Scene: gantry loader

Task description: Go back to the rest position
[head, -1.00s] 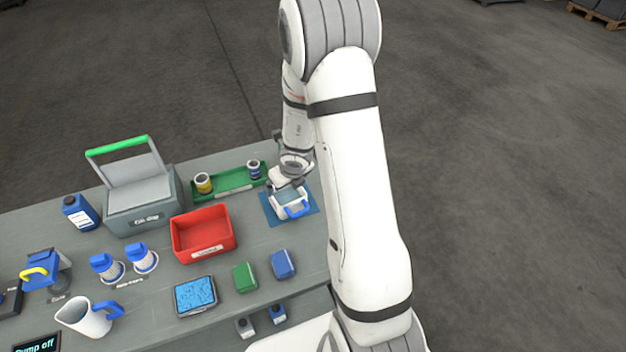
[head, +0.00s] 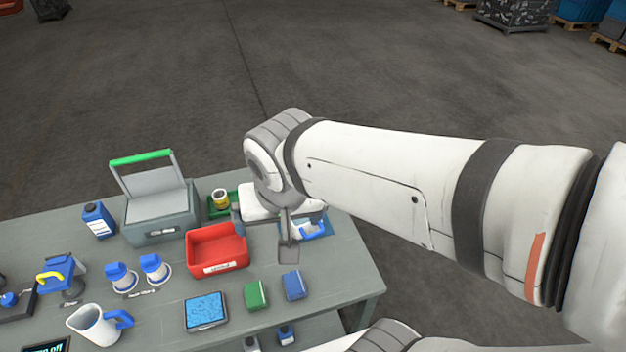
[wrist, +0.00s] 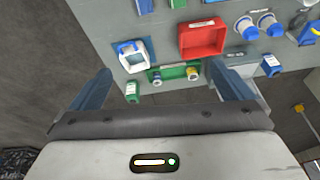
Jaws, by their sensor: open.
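My gripper (wrist: 160,70) is open and empty in the wrist view, its two jaws wide apart. It hangs in the air over the workbench (head: 345,272), and the bench things look small and distant in the wrist view. A white vessel with a blue handle (head: 312,229) stands on a blue mat (head: 325,232) at the bench's right end, partly hidden by my wrist. It also shows in the wrist view (wrist: 133,57), apart from the jaws.
A green tray (head: 210,211) with a yellow can (head: 221,198) is partly behind my wrist. A red bin (head: 217,249), a grey box with a raised lid (head: 160,214), a blue bottle (head: 97,220) and a white jug (head: 93,325) stand left. Open floor lies behind the bench.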

